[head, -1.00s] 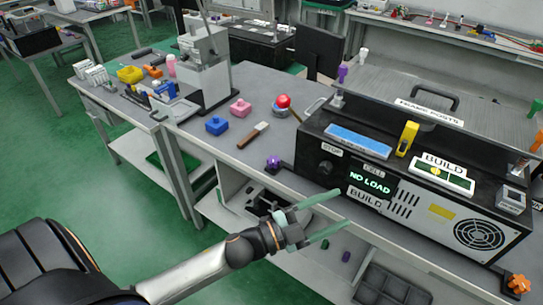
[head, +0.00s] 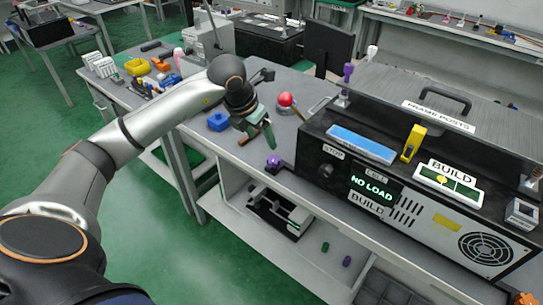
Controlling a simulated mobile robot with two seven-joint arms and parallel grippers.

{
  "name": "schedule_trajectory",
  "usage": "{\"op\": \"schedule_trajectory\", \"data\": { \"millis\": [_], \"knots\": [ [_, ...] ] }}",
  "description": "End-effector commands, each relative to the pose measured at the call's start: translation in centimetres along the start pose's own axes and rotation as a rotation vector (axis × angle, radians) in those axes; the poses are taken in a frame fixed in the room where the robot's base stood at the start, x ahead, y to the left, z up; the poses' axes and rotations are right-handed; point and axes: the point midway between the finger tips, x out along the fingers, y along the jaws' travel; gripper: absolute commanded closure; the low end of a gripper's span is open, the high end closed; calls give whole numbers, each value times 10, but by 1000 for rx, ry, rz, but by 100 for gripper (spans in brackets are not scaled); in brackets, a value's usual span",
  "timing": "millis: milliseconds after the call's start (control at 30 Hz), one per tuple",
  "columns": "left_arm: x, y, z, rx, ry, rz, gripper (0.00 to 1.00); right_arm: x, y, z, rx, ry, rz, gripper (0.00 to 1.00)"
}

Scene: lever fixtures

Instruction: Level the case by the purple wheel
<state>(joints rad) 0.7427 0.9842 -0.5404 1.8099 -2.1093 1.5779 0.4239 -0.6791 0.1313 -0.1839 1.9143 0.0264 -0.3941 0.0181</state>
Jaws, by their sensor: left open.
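The black case (head: 310,150) stands on the bench at the right, with a lit "NO LOAD" display (head: 371,188) on its front. The purple wheel (head: 273,161) is at the case's near left corner, low on the bench. A green bubble level (head: 448,181) labelled "BUILD" lies on the case top, with a yellow spot near its middle. An orange wheel (head: 524,298) shows partly at the bottom right. My left gripper (head: 259,140) is open and empty, with green fingers pointing down, just behind and left of the purple wheel. My right gripper is out of view.
A red ball knob (head: 285,99) stands behind my left gripper. A yellow clip (head: 412,142) and a blue bar (head: 361,144) are on the case top. A lower shelf holds a black device (head: 280,212).

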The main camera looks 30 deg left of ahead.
Motion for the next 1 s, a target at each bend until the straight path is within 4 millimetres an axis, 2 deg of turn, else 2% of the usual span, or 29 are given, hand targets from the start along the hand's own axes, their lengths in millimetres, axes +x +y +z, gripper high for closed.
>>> {"op": "schedule_trajectory", "data": {
  "millis": [300, 500, 700, 967, 1000],
  "knots": [
    [65, -3, -1, 0, 5, -7, 27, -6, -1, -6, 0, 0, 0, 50],
    [97, -3, -1, 0, 3, -7, 27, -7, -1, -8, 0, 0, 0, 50],
    [111, -2, -1, 2, 1, -6, 27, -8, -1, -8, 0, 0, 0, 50],
    [112, -2, -1, 3, 0, -6, 27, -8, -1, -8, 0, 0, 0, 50],
    [112, -2, -1, 3, 0, -6, 29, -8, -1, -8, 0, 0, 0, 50]
  ]
}}
